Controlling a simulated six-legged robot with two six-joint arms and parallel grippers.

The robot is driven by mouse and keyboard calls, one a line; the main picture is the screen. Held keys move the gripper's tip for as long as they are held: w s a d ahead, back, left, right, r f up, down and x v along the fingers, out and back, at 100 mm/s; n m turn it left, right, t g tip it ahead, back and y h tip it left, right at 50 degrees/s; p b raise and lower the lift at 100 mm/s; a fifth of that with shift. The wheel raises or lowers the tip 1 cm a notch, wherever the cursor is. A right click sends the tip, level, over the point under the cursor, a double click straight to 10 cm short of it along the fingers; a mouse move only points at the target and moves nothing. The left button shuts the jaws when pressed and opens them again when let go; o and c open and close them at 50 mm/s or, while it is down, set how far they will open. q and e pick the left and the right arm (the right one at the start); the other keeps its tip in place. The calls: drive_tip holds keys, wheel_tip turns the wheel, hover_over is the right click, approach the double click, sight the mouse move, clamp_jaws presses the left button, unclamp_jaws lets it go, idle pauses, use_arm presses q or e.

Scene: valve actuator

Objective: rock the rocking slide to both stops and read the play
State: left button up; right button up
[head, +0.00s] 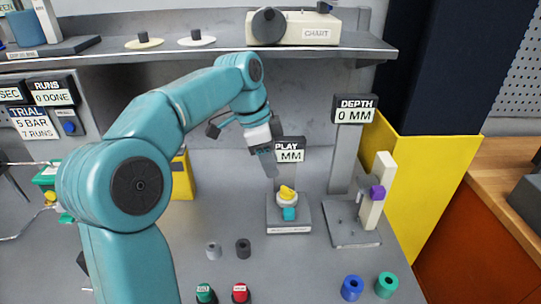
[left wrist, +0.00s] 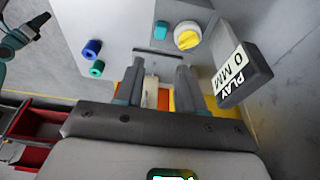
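The rocking slide looks to be the small unit on a grey base plate (head: 289,228), with a yellow knob (head: 287,192) on a pale disc and a teal block (head: 289,214). In the left wrist view the yellow knob (left wrist: 187,40) and teal block (left wrist: 162,28) lie beyond my fingers. My left gripper (head: 270,165) is above and behind the unit, apart from it. In the left wrist view its fingers (left wrist: 160,80) stand apart with nothing gripped. The PLAY display (left wrist: 237,75) reads 0 MM; my gripper partly hides it in the head view. A dark gripper, apparently my right (left wrist: 28,28), is at upper left; its jaws are unclear.
The DEPTH display (head: 354,110) reads 0 MM above a stand with a white post (head: 377,195) and purple knob. A blue ring (head: 352,288) and a green ring (head: 387,284) lie in front. Two small grey cylinders stand left of the unit. A shelf (head: 200,52) hangs behind.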

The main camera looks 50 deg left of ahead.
sight(288, 210)
use_arm(q)
drive_tip(key=b+x, duration=0.1)
drive_tip(key=x, duration=1.5)
drive_tip(key=shift+f, duration=0.3)
drive_tip(key=c, duration=0.7)
